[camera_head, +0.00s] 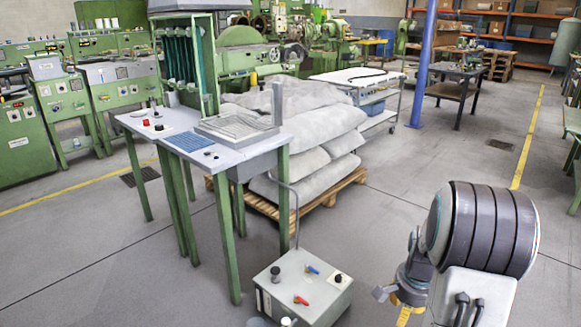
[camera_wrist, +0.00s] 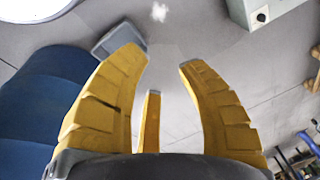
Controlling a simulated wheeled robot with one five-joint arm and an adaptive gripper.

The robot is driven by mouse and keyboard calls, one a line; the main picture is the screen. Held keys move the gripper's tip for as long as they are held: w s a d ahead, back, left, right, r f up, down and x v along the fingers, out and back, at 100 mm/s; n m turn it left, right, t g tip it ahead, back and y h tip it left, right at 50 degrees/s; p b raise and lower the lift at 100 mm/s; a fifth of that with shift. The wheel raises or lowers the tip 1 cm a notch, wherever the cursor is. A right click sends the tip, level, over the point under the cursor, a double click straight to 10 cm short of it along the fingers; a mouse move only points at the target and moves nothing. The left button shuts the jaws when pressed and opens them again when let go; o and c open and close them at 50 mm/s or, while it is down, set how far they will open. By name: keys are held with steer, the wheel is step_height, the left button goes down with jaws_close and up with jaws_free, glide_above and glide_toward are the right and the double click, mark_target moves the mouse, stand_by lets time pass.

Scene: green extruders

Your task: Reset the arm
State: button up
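My gripper (camera_wrist: 163,60) shows its yellow fingers spread apart in the wrist view, with a third, shorter finger between them. Nothing is held, and grey floor shows between the fingertips. In the head view my arm is folded at the lower right. Only a little yellow of my gripper (camera_head: 404,312) shows there, low and partly cut off by the bottom edge. It hangs over open floor, to the right of the grey control box (camera_head: 310,290) and apart from it.
A green-legged workbench (camera_head: 215,120) stands left of centre, in front of sacks (camera_head: 305,120) on a wooden pallet (camera_head: 320,200). A blue post (camera_head: 424,70) and a metal table (camera_head: 455,80) stand farther back. Floor between the pallet and my arm is clear. Green machines line the left.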

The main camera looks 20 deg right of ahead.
steer(key=s+a+r+n+t+p, duration=0.15)
steer(key=a+r+n+p, duration=0.25)
steer(key=a+r+p, duration=0.55)
steer(key=s+a+r+n+g+p, duration=0.15)
steer(key=a+r+n, duration=0.35)
steer(key=r, duration=0.9)
steer(key=s+a+r+n+t+y+p, duration=0.1)
steer(key=s+a+r+n+p, duration=0.5)
steer(key=s+a+r+p, duration=0.3)
step_height(320, 180, up, 2)
steer(key=shift+s+r+t, duration=0.15)
steer(key=shift+s+t, duration=0.25)
steer(key=shift+s, duration=0.15)
